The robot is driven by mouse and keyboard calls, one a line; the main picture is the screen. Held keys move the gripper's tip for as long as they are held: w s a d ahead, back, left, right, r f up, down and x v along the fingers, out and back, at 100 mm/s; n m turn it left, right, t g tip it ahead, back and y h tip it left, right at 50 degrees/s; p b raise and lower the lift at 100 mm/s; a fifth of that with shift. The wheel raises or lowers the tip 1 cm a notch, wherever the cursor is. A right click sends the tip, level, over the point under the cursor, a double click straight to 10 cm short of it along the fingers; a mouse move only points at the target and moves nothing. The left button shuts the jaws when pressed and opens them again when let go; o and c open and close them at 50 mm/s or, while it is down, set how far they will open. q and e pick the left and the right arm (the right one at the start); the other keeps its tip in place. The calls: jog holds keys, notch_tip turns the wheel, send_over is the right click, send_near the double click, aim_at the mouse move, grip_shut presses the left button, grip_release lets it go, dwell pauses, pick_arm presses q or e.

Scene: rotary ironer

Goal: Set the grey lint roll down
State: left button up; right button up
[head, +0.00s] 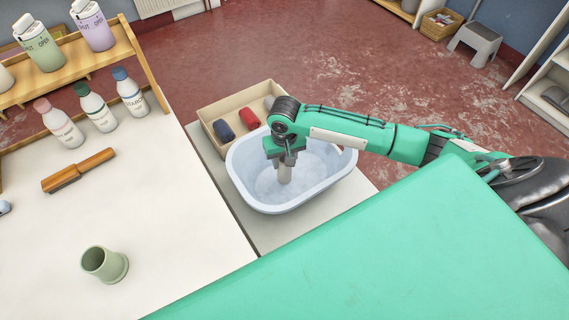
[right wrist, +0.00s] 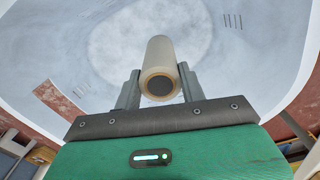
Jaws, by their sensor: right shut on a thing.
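The grey lint roll (head: 285,174) is held upright in my right gripper (head: 286,158). In the head view it hangs down inside a pale blue basin (head: 332,192), over its floor. I cannot tell whether its lower end touches the basin. In the right wrist view the roll (right wrist: 160,62) looks cream, with a tan ring and dark core at its near end. It sits between the two fingers of my right gripper (right wrist: 159,84), which is shut on it. My left gripper is in neither view.
A cardboard box (head: 212,110) with a dark blue roll (head: 223,131) and a red roll (head: 249,119) stands behind the basin. The white table (head: 170,210) at left holds a green cup (head: 104,264), a wooden brush (head: 78,170) and several bottles (head: 98,107).

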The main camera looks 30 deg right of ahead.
notch_tip(320, 180, down, 3)
jog(key=shift+r, duration=0.2)
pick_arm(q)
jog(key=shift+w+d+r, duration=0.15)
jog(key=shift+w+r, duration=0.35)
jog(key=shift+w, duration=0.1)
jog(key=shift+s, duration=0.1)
pick_arm(e)
jog(key=shift+f, duration=0.15)
jog(key=o, duration=1.2)
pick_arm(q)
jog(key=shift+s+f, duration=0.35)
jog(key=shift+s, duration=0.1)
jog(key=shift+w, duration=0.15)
